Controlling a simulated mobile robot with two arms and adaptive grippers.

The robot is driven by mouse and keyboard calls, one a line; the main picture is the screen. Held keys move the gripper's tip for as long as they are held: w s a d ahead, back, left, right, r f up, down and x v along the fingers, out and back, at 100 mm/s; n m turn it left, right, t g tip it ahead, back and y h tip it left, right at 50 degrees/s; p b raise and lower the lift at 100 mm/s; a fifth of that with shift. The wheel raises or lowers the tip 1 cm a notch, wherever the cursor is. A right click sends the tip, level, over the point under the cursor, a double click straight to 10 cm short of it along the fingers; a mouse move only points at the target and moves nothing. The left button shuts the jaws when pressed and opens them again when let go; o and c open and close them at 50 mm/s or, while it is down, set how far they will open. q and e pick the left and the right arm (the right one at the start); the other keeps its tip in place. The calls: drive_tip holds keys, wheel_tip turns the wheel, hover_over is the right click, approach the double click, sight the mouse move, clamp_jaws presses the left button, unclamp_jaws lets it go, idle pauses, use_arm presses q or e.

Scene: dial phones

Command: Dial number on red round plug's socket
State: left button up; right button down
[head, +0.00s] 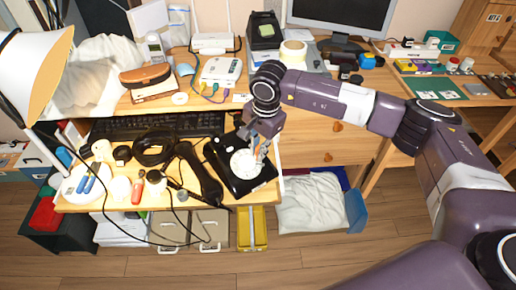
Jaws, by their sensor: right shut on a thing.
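A black dial phone (222,160) sits at the right end of the pull-out desk shelf, with a round white dial (243,163) on its top. My right gripper (262,151) reaches down over the phone and is shut at the right edge of the dial. Its fingertips are small and partly hidden, so the exact contact is hard to see. A black handset (200,176) lies off the phone, just to its left. I cannot make out a red round plug or its socket for certain. My left gripper is not in view.
A black cable coil (155,146), a small red-orange item (137,191) and a black keyboard (160,124) crowd the shelf. A lamp (35,75) stands at left. The floor in front is clear.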

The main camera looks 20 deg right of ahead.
drive_tip(key=shift+s+f, duration=0.15)
drive_tip(key=shift+s, duration=0.2)
drive_tip(key=shift+s+d+r+p, duration=0.1)
drive_tip(key=shift+s+r+p, duration=0.15)
drive_tip(key=shift+r, duration=0.2)
drive_tip(key=shift+s+d+r+p, duration=0.1)
drive_tip(key=shift+r+p, duration=0.1)
drive_tip(key=shift+r, duration=0.3)
wheel_tip(320, 180, up, 6)
drive_tip(key=s+p, duration=0.2)
drive_tip(key=p, duration=0.1)
drive_tip(key=shift+s+d+p, duration=0.3)
drive_tip(key=shift+s, duration=0.1)
drive_tip(key=shift+r, duration=0.1)
idle(0.4)
drive_tip(key=shift+r, duration=0.1)
idle(0.9)
